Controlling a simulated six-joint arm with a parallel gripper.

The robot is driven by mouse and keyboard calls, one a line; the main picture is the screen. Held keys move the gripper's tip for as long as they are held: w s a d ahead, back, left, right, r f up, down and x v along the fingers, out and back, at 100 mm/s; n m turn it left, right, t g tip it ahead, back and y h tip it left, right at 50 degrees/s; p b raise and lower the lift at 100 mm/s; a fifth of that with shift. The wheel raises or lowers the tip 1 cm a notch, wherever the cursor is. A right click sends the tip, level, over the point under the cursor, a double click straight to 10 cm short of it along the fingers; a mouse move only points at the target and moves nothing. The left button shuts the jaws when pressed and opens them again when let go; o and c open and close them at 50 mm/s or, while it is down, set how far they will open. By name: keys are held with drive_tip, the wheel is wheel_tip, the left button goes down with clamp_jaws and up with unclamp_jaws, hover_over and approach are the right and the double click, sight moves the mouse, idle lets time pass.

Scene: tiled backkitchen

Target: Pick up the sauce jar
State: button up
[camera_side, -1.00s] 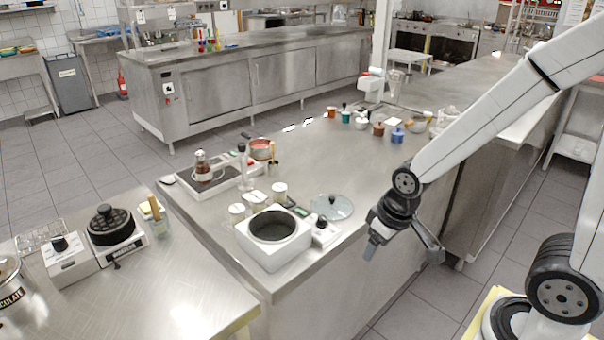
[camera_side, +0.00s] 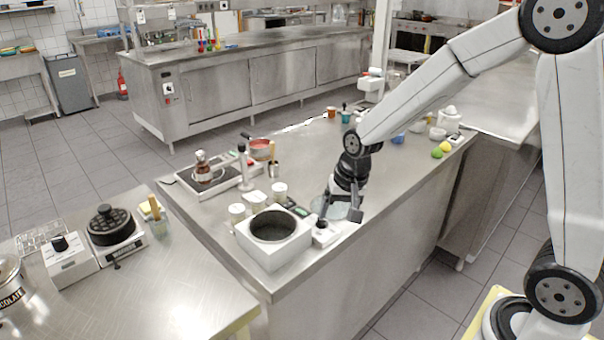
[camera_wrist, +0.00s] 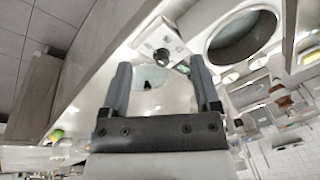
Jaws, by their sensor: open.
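The likely sauce jar is a reddish-brown jar (camera_side: 202,168) standing on a dark plate at the far left of the counter; I cannot confirm which jar the task names. It also seems to show at the right of the wrist view (camera_wrist: 280,97). My gripper (camera_side: 343,216) is in front of and to the right of it, well apart, above the counter by a glass lid. In the wrist view, my gripper (camera_wrist: 163,76) has its two fingers spread wide, with nothing held between them. The glass lid (camera_wrist: 150,76) shows past the fingers.
A white box (camera_side: 285,253) with a round dark well stands left of my gripper. Small white jars (camera_side: 279,190) stand behind it. A red-filled pan (camera_side: 260,146) is beside the brown jar. The mid-counter behind the lid is mostly clear.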

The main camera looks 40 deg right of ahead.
drive_tip(key=w+d+m+y, duration=0.1)
drive_tip(key=w+d+m, duration=0.2)
drive_tip(key=w+m, duration=0.8)
drive_tip(key=m+y, duration=0.2)
drive_tip(key=m, duration=0.6)
hover_over(282, 187)
drive_tip(key=s+d, duration=0.1)
drive_tip(key=d, duration=0.1)
drive_tip(key=shift+s+f, duration=0.1)
drive_tip(key=shift+f, duration=1.9)
drive_tip(key=shift+x, duration=1.3)
drive_tip(key=shift+t, duration=0.3)
drive_tip(key=shift+x, duration=2.6)
